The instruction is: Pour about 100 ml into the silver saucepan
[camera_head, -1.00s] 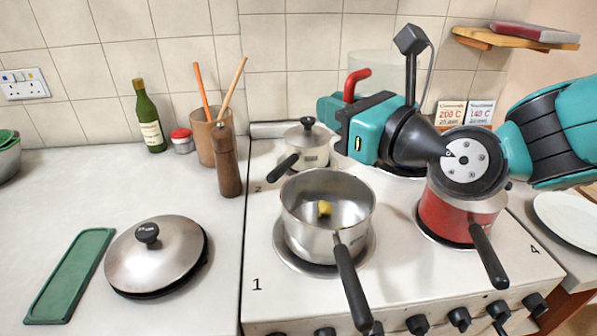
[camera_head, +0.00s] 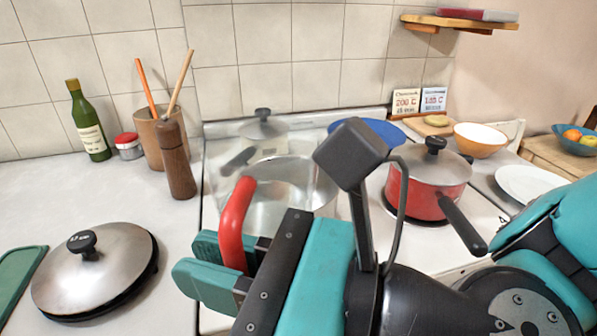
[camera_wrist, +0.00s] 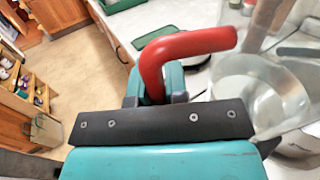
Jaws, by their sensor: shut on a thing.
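My gripper (camera_head: 225,255) is shut on the red handle (camera_head: 236,225) of a clear jug (camera_head: 215,180). In the wrist view the red handle (camera_wrist: 185,48) rises from between the jaws and the clear jug (camera_wrist: 262,90) is at the right. The silver saucepan (camera_head: 318,185) stands on the hob behind the jug in the head view, partly seen through its clear wall and partly hidden by my gripper. I cannot tell the liquid level, or whether the jug is tilted.
A red saucepan (camera_head: 420,195) with a lid stands to the right, and a small lidded pan (camera_head: 262,128) is behind. A loose lid (camera_head: 92,270), pepper mill (camera_head: 176,160) and bottle (camera_head: 88,125) are on the left counter. A bowl (camera_head: 480,140) and plate (camera_head: 535,185) are at right.

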